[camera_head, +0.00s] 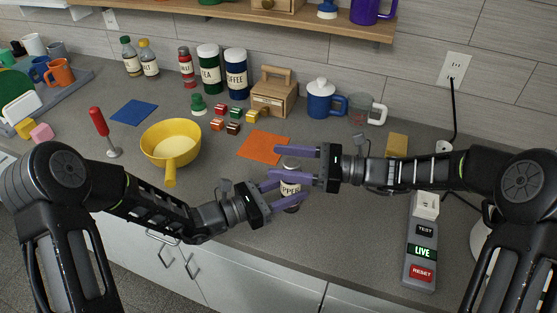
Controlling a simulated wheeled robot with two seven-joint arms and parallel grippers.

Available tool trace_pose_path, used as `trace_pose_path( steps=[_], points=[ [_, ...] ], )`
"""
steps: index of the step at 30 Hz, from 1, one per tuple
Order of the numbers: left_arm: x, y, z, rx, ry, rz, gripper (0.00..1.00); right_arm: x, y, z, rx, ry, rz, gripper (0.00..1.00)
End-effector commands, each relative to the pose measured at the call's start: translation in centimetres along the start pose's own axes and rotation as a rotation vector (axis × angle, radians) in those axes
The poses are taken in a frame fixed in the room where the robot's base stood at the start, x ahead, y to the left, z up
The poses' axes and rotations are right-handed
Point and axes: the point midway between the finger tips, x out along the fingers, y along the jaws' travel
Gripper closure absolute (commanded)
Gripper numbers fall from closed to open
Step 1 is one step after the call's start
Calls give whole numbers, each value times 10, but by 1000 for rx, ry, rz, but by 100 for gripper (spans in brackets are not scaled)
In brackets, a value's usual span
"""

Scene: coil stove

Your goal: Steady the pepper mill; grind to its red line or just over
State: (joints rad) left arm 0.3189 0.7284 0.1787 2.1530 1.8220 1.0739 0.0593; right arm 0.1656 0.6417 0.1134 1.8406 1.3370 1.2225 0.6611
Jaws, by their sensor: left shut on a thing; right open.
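The pepper mill (291,188) stands upright on the grey counter near its front edge, with a dark label reading partly "PEPPER". My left gripper (277,189) is shut on its body from the left. My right gripper (308,165) is open, with its purple fingers around the mill's top, a little above the left one. The fingers hide much of the mill. I cannot make out a red line on it.
An orange mat (262,146) lies just behind the mill, and a yellow pan (170,140) stands to the left. A wooden box (274,97) and a blue lidded pot (321,102) stand behind. A grey power strip (420,262) lies to the right.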

Motion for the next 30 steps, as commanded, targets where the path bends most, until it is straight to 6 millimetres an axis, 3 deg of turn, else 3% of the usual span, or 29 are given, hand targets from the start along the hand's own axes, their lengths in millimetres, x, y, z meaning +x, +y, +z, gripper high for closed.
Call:
trace_pose_path(
  steps=[4,13,30],
  points=[
    [0,0,0,0,1,0,98,11,0,0,-1,0,1,41],
    [0,0,0,0,1,1,98,12,0,0,-1,0,0,42],
    [0,0,0,0,1,1,98,12,0,0,-1,1,0,88]
  ],
)
